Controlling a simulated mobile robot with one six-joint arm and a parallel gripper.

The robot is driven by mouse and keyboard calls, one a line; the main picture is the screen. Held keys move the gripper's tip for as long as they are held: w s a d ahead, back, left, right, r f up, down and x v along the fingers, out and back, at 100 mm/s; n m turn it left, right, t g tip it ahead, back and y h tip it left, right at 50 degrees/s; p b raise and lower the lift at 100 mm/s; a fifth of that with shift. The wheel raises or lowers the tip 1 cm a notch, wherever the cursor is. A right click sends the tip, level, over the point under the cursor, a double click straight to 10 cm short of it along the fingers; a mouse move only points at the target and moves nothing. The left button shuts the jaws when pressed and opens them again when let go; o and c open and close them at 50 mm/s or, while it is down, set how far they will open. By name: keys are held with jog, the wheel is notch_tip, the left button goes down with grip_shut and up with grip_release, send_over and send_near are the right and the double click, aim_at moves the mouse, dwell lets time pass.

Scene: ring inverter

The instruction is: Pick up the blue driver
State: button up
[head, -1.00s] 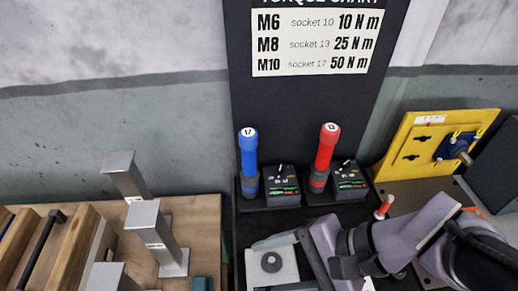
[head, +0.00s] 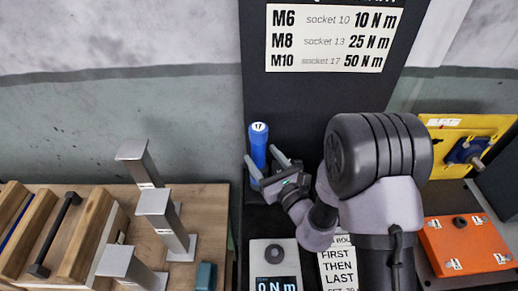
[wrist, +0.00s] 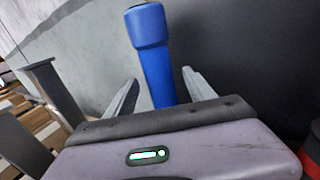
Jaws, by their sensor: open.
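The blue driver (head: 258,146) stands upright at the back of the dark bench, below the torque chart, with "17" on its cap. In the wrist view the blue driver (wrist: 157,58) rises between the two fingers, its lower part hidden behind my gripper's body. My gripper (head: 267,171) is open, with one finger on each side of the driver's shaft in the wrist view (wrist: 160,92). I cannot tell whether either finger touches it. The driver's base is hidden by my gripper in the head view.
My arm hides the red driver in the head view; a red piece shows at the wrist view's right edge (wrist: 312,155). A torque display (head: 275,262) stands in front. Metal posts (head: 163,220) are at left, an orange box (head: 465,245) and yellow panel (head: 440,130) at right.

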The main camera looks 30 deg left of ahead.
jog(key=x, duration=0.3)
jog(key=b+x, duration=0.1)
jog(key=x, duration=0.2)
jog(key=shift+f, duration=0.2)
grip_shut()
